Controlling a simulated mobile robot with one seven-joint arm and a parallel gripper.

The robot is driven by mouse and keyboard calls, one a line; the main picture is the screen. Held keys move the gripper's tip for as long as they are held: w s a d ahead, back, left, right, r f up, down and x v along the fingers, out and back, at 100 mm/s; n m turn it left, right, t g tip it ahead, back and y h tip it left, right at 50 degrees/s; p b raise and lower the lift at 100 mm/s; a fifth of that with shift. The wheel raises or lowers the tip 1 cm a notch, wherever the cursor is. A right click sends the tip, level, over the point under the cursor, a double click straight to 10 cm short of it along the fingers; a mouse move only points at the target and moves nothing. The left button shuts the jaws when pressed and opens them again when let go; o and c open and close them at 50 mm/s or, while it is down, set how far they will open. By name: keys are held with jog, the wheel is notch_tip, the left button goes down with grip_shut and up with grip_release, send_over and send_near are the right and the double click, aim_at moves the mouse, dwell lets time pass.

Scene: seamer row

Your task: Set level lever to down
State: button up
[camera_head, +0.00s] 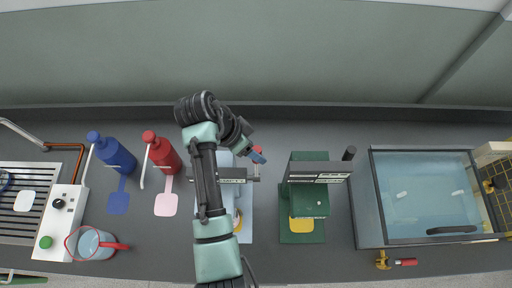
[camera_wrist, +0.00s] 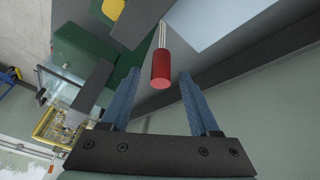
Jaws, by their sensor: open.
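A lever with a red cylindrical grip (camera_wrist: 160,70) on a thin metal rod shows in the wrist view; I see no label on it. A bit of its red grip (camera_head: 257,149) shows in the head view, beside the grey and pale blue machine (camera_head: 247,205) that my arm partly covers. My gripper (camera_head: 258,157) is at the red grip. In the wrist view its two blue fingers (camera_wrist: 159,76) are apart, with the grip between or just beyond their tips, clear of both. The lever's base is hard to make out.
A green machine (camera_head: 303,229) with a dark knob (camera_head: 349,153) stands to the right, then a glass-topped case (camera_head: 420,190). Blue (camera_head: 116,156) and red (camera_head: 163,156) bottles, a jug (camera_head: 88,244) and a white control box (camera_head: 62,222) stand left. A wall runs behind the counter.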

jog(key=shift+x, duration=1.25)
grip_shut()
jog(key=shift+w+r, duration=0.1)
dwell(0.4)
